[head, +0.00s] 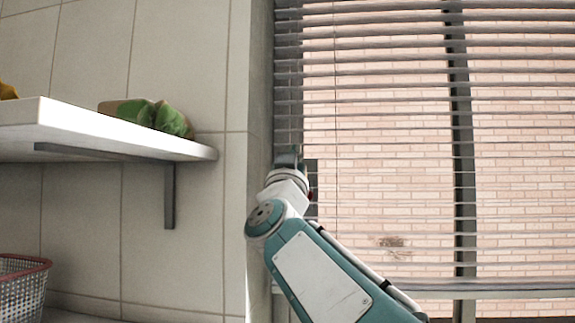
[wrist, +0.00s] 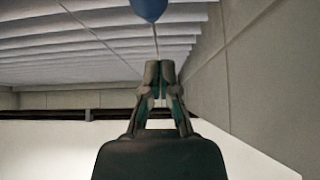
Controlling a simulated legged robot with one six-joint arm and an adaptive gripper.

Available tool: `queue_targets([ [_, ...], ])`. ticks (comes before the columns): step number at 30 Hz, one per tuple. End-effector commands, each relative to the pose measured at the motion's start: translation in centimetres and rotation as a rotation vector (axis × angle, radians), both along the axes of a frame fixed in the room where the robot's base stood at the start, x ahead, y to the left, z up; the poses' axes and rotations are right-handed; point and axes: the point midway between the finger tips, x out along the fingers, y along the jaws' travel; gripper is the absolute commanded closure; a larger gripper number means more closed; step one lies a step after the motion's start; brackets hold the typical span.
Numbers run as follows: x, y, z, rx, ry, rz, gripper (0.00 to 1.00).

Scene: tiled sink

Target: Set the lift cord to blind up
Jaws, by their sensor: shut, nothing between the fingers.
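The window blind (head: 370,14) has grey horizontal slats spread down across the window in the head view; its slats (wrist: 120,42) also fill the upper left of the wrist view. A blue rounded piece (wrist: 149,9) shows at the top edge of the wrist view, partly cut off. A thin cord (wrist: 156,40) runs from it down to the fingertips. My gripper (wrist: 160,68) is shut with nothing held, its tips at or near the cord's line; I cannot tell whether they touch. In the head view my gripper (head: 288,157) is at the window's left edge, partly hidden.
A white shelf (head: 80,122) on a dark bracket (head: 168,190) juts from the tiled wall at left, with green and brown items (head: 160,116) on it. A red-rimmed basket (head: 22,285) stands at lower left. A tiled wall edge (head: 257,110) borders the window.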

Motion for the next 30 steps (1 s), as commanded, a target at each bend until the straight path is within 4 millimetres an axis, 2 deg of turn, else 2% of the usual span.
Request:
queue_targets([
  [3, 1.0, -0.2, 0.8, 0.0, -0.001, -0.001, 1.0],
  [14, 2.8, -0.2, 2.1, -0.002, -0.001, 0.0, 1.0],
  [30, 2.7, -0.3, -1.6, -0.002, 0.0, 0.0, 1.0],
])
